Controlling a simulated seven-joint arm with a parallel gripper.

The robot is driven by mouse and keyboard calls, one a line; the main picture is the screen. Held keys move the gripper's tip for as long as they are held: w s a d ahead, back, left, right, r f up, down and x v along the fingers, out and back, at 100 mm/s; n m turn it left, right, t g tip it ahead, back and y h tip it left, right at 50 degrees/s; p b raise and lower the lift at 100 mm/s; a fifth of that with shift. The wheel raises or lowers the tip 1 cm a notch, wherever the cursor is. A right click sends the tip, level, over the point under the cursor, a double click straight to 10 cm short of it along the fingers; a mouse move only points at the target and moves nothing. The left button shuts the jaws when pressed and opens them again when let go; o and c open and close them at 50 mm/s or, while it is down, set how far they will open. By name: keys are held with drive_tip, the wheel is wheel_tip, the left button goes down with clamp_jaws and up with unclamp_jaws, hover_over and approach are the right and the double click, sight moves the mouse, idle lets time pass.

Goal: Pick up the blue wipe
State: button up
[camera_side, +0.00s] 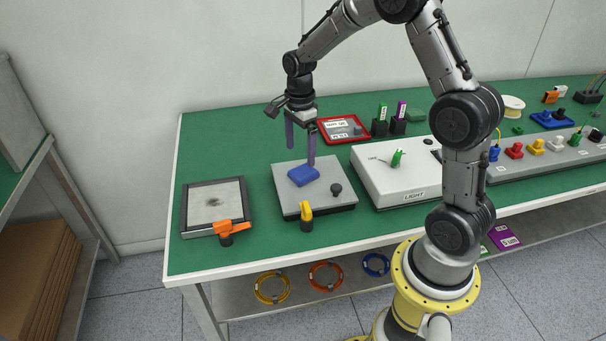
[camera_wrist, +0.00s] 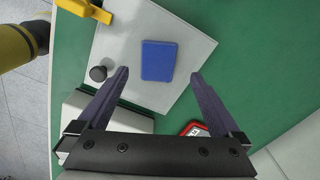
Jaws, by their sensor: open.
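The blue wipe (camera_side: 303,175) is a small flat blue block lying on a light grey plate (camera_side: 285,201) on the green bench. In the wrist view the blue wipe (camera_wrist: 158,61) lies beyond the fingertips, a little above the gap between them. My gripper (camera_side: 301,161) hangs over the far part of the plate with its two purple-grey fingers apart and empty. In the wrist view my gripper (camera_wrist: 160,74) shows both fingers spread wide, with nothing between them. The far fingertip looks close behind the wipe in the side view; I cannot tell its exact height.
The plate carries a black knob (camera_side: 336,189) and a yellow clamp (camera_side: 306,210). A framed panel (camera_side: 189,209) with an orange clamp (camera_side: 228,227) is left. A white light box (camera_side: 373,187) stands right. A red tray (camera_side: 343,139) lies behind. Green bench shows between them.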

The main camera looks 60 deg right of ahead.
sight(300, 172)
drive_tip(key=shift+s+f, duration=0.1)
drive_tip(key=shift+f, duration=3.2)
drive_tip(key=c, duration=1.4)
drive_tip(key=shift+r, duration=0.55)
wheel_tip(300, 172, up, 2)
drive_tip(key=shift+r, duration=0.1)
drive_tip(key=s+a+r, duration=0.2)
drive_tip(key=s+r, duration=0.3)
drive_tip(key=s, duration=0.1)
drive_tip(key=s+a+r, duration=0.2)
drive_tip(key=s+r, duration=0.2)
drive_tip(key=s, duration=0.3)
drive_tip(key=shift+s+a+r, duration=0.2)
drive_tip(key=shift+a+r, duration=0.05)
drive_tip(key=shift+r, duration=0.1)
